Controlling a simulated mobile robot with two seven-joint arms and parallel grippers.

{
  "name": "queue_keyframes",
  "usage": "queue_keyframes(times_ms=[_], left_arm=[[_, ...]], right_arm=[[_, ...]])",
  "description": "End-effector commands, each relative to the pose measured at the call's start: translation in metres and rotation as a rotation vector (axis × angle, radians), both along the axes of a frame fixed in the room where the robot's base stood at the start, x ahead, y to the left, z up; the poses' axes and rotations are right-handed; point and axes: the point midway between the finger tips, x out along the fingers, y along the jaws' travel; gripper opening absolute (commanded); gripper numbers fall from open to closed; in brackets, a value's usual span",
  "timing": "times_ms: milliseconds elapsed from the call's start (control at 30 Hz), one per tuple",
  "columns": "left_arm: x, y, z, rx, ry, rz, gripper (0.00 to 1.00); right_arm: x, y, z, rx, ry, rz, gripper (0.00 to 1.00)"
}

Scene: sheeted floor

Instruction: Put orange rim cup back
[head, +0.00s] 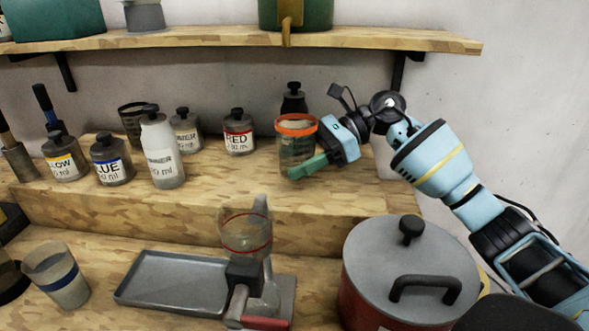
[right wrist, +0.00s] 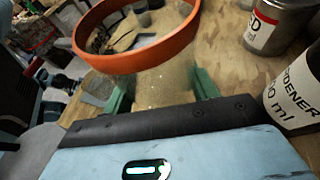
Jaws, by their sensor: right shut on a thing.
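The orange rim cup (head: 296,143) is a see-through cup with an orange band at its top. It is at the right end of the raised wooden step, in front of a black-capped bottle. My right gripper (head: 301,165) is shut on its side, with green fingers around the cup. In the right wrist view the orange rim (right wrist: 137,50) fills the top, and the cup body sits between the green fingers (right wrist: 160,88). I cannot tell whether the cup's base touches the step. My left gripper is not in view.
Labelled bottles, including RED (head: 238,135) and a white bottle (head: 161,150), stand left of the cup. Below are a red pot with grey lid (head: 400,258), a grey tray (head: 170,283), a clear container on a stand (head: 245,235) and a blue-banded cup (head: 58,275). A shelf (head: 370,38) hangs above.

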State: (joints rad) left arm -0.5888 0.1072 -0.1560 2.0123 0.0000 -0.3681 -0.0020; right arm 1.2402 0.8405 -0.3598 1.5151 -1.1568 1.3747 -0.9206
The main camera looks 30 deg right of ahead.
Motion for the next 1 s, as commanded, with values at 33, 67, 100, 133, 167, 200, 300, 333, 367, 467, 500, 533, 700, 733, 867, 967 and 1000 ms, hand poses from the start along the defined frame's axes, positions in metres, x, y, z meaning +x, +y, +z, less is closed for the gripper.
queue_keyframes(times_ms=[33,67,100,133,167,200,300,333,367,467,500,533,700,733,867,967,1000], left_arm=[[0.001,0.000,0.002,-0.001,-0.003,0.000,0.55],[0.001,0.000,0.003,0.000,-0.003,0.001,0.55],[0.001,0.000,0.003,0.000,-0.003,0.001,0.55],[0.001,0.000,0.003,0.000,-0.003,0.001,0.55],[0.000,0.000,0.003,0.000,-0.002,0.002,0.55],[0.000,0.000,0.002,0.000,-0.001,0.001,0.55],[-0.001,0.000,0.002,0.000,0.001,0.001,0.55],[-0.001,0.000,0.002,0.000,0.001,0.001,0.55],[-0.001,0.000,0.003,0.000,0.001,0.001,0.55],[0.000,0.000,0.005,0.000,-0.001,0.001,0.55],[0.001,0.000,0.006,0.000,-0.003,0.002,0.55],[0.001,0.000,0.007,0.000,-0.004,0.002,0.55],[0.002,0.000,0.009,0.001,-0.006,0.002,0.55],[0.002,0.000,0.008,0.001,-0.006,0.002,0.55],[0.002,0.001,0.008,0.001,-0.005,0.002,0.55],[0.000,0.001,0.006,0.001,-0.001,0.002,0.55],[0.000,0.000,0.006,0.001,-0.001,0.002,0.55]], right_arm=[[0.001,0.006,0.002,0.000,-0.003,0.002,0.32],[0.001,0.008,0.001,0.000,-0.001,0.002,0.32],[0.002,0.010,0.001,0.000,-0.001,0.001,0.32],[0.002,0.010,0.001,0.000,-0.001,0.001,0.32],[0.002,0.011,0.001,0.000,0.000,0.000,0.32],[0.003,0.011,0.000,0.000,0.000,0.000,0.32],[0.003,0.011,-0.001,-0.001,0.001,0.000,0.32],[0.003,0.011,-0.003,-0.001,0.002,0.001,0.32],[0.003,0.011,-0.004,-0.001,0.002,0.001,0.32],[0.002,0.011,-0.015,0.000,0.004,-0.001,0.32],[0.002,0.010,-0.020,0.001,0.003,-0.001,0.32],[0.002,0.010,-0.024,0.001,0.004,-0.001,0.32],[0.002,0.010,-0.035,0.000,0.000,0.000,0.32],[0.003,0.010,-0.035,0.000,-0.001,0.000,0.32],[0.003,0.010,-0.036,-0.001,0.000,0.000,0.32],[0.003,0.010,-0.038,-0.001,0.001,0.000,0.32],[0.003,0.010,-0.038,-0.001,0.001,0.000,0.61]])
